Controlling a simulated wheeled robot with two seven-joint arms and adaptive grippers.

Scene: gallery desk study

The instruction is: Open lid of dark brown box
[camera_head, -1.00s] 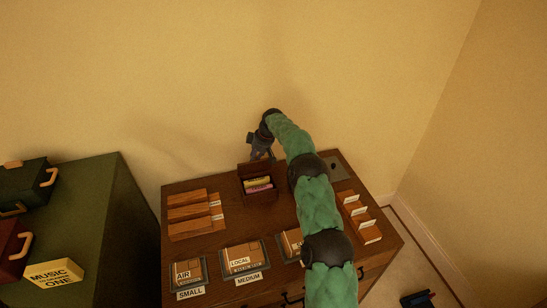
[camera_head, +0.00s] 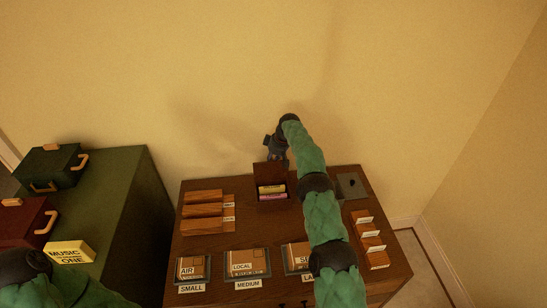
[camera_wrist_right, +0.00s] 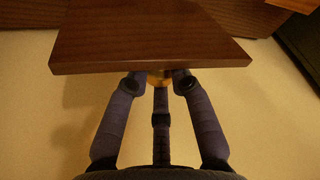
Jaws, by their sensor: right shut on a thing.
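The dark brown box (camera_head: 271,197) stands at the back of the brown desk. Its lid (camera_head: 268,173) is raised and stands up at the rear, so the inside shows, with a yellow and a pink item in it. My right gripper (camera_head: 278,160) is behind and above the lid's upper edge. In the right wrist view the lid is a broad dark wooden board (camera_wrist_right: 150,45), and my right gripper (camera_wrist_right: 158,78) is shut on a small golden knob (camera_wrist_right: 158,78) at it, mostly hidden by the fingers. My left arm shows at the lower left, but its gripper is out of view.
Wooden card racks stand on the desk at left (camera_head: 203,212) and right (camera_head: 370,240). Labelled trays (camera_head: 246,263) line its front. A grey plate (camera_head: 350,186) lies at the back right. A green cabinet (camera_head: 110,200) with cases stands at left. The wall is close behind.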

